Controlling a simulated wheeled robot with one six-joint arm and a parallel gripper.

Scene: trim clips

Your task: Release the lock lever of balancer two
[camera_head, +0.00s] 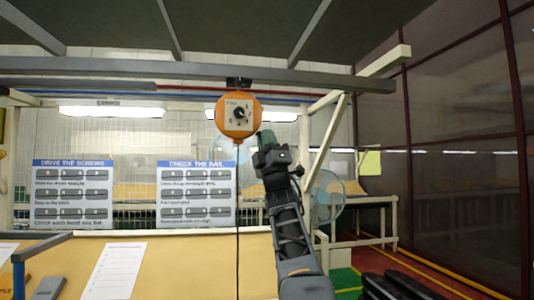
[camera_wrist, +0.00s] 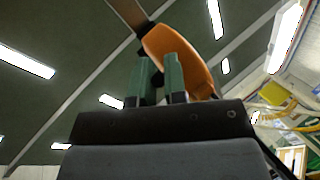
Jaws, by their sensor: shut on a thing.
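The orange balancer (camera_head: 238,130) hangs from the overhead beam in the head view. It has a pale dial face with a dark knob and small marks that are too small to read surely. Its orange housing (camera_wrist: 190,55) also shows behind the fingers in the wrist view. My gripper (camera_head: 267,138) is raised at the balancer's lower right side. In the wrist view its two green fingers (camera_wrist: 158,70) stand close together, with a small dark part between them. I take this to be the lock lever, which the fingers hold; its shape and position are mostly hidden.
A dark cable (camera_head: 238,200) hangs from the balancer to the tan bench (camera_head: 190,265). Two instruction boards (camera_head: 74,195) stand behind the bench. The overhead beam (camera_head: 150,70) runs just above the balancer. A fan (camera_head: 328,195) stands at the right, behind my arm.

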